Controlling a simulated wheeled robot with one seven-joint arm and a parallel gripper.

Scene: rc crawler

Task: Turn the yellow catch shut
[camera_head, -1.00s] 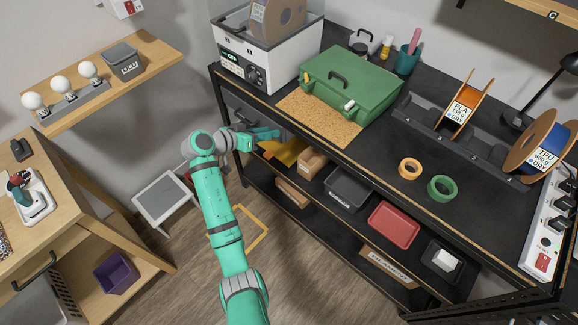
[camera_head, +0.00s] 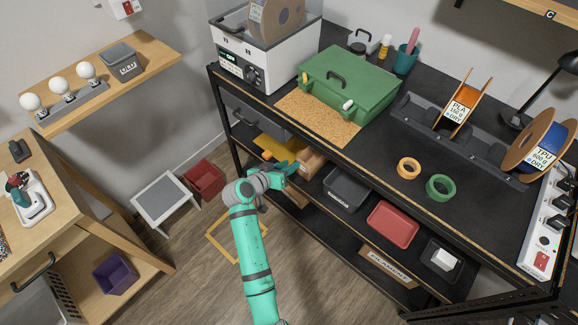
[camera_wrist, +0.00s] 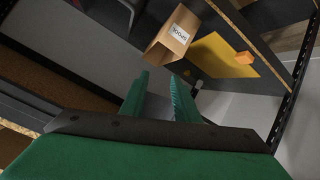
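A green case (camera_head: 350,84) stands closed on a cork mat (camera_head: 312,118) on the black bench. Two small catches show on its front: a yellowish one (camera_head: 304,77) at the left and a white one (camera_head: 348,106) at the right. Whether either is turned shut is too small to tell. My gripper (camera_head: 290,167) is below the bench top, in front of the shelf, well apart from the case. In the wrist view my gripper (camera_wrist: 160,88) has its two green fingers apart with nothing between them. The case is not recognisable in the wrist view.
A cardboard box (camera_head: 311,161) and a yellow sheet (camera_head: 272,146) lie on the shelf near my gripper; the box also shows in the wrist view (camera_wrist: 172,36). The bench's front edge (camera_head: 300,129) lies between my gripper and the case. Tape rings (camera_head: 408,168) stand right.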

